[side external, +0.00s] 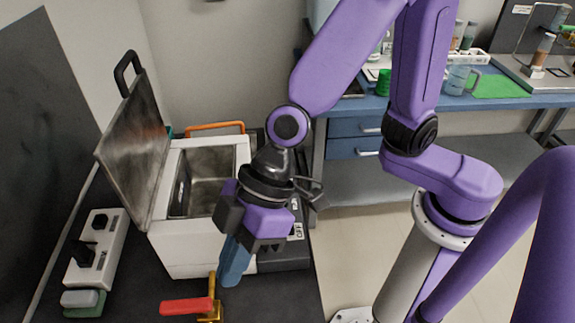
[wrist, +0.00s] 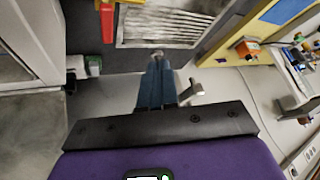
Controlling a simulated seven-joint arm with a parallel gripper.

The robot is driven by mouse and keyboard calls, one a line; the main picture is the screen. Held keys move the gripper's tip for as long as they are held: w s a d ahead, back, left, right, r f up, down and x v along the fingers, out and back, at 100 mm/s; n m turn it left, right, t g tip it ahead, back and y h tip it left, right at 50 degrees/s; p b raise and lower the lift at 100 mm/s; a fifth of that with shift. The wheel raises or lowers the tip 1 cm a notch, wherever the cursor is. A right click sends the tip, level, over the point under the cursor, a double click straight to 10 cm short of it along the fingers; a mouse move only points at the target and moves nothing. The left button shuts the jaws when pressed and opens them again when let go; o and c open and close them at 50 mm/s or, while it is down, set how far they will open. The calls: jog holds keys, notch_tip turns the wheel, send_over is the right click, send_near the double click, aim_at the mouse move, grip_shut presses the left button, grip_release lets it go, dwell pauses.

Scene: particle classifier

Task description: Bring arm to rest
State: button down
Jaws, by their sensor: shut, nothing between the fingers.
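My gripper (side external: 232,274) hangs from the purple arm in the side external view, in front of the open white box. Its blue fingers point down and are together, with nothing between them. In the wrist view the closed fingers (wrist: 157,72) show at the middle. The fingertips are above the dark bench, just right of the red-handled brass valve (side external: 190,306), and appear apart from it. The gripper body hides part of the box's front right corner.
The white box (side external: 180,250) has its metal lid (side external: 137,150) raised and its basin looks empty. A white power strip (side external: 97,250) lies at left. A blue workbench (side external: 350,110) with labware stands behind. Floor is clear between the benches.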

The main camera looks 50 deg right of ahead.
jog(key=s+d+m+h, duration=0.1)
jog(key=s+d+h, duration=0.1)
jog(key=d, duration=1.3)
jog(key=s+d+h, duration=0.3)
jog(key=d+h, duration=0.1)
jog(key=d, duration=1.2)
jog(key=shift+d+r+m+h, duration=0.25)
jog(key=shift+r+m+h, duration=0.05)
jog(key=shift+r+m, duration=0.1)
